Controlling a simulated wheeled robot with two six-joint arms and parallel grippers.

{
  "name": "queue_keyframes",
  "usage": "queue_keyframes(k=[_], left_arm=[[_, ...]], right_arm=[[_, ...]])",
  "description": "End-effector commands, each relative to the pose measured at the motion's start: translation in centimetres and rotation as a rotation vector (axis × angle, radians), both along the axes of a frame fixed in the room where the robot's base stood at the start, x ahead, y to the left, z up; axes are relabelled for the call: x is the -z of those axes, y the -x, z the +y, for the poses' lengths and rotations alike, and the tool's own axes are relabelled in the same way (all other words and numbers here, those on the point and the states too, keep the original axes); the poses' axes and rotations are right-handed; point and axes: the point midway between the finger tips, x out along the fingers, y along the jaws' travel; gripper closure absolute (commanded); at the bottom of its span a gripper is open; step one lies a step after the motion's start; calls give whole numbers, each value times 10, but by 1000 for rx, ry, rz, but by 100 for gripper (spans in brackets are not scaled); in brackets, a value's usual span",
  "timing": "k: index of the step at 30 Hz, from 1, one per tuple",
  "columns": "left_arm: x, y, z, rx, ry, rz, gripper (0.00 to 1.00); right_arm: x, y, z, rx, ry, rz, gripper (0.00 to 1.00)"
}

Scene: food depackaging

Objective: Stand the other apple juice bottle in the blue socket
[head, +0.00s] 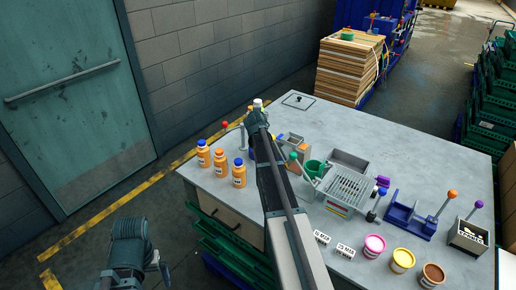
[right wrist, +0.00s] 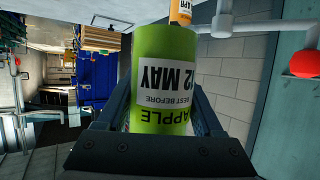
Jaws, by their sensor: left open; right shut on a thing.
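The green apple juice bottle (right wrist: 165,60) is between the fingers of my right gripper (right wrist: 160,118) in the right wrist view. My left gripper (head: 131,230) is open and empty at lower left, off the table.
Orange bottles (head: 220,160) stand at the table's left edge. A red-knobbed lever (head: 225,124) is near my right gripper. A grey rack (head: 345,187), a blue fixture (head: 408,219) and several coloured tubs (head: 402,260) fill the right side.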

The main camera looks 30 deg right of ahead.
Motion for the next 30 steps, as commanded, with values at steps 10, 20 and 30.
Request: queue_keyframes(k=[10, 20, 30], left_arm=[[75, 0, 0, 0, 0, 0, 2], [101, 0, 0, 0, 0, 0, 2], [127, 0, 0, 0, 0, 0, 2]], right_arm=[[75, 0, 0, 0, 1, -1, 100], [101, 0, 0, 0, 1, -1, 100], [127, 0, 0, 0, 1, -1, 100]])
